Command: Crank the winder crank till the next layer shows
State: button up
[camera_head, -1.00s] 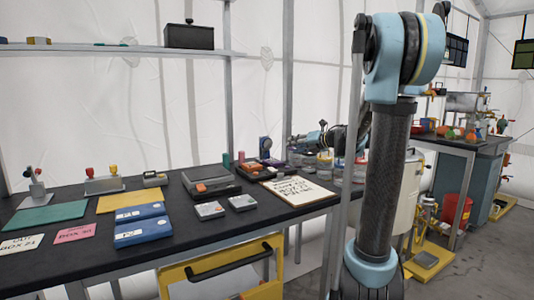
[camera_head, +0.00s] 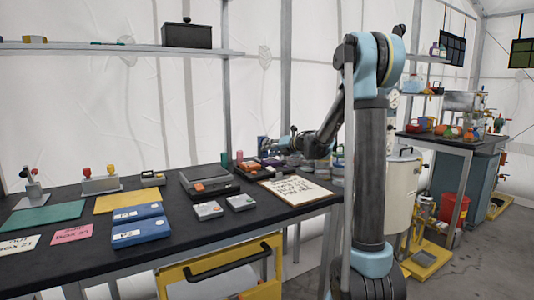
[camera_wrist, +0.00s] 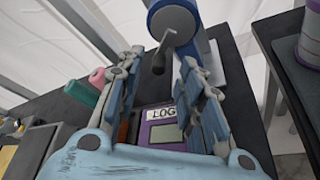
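The winder is in the wrist view, a blue round drum (camera_wrist: 174,22) on a grey stand at the far end of the bench. Its dark grey crank (camera_wrist: 160,55) hangs from the hub, with the handle end pointing toward me. My gripper (camera_wrist: 163,62) is open, one finger on each side of the crank handle's line. The handle shows between the fingertips; I cannot tell whether it is within their reach. In the head view my gripper (camera_head: 280,147) is at the bench's back, and the winder is small and mostly hidden there.
A purple device labelled LOG (camera_wrist: 165,125) lies below the fingers. Pink (camera_wrist: 98,76) and green (camera_wrist: 82,92) spools stand to the left. A purple-topped container (camera_wrist: 309,40) is at the right. In the head view a clipboard (camera_head: 297,190) lies at the bench's right end.

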jog(key=shift+x, duration=1.6)
jog(key=shift+c, duration=0.6)
grip_shut()
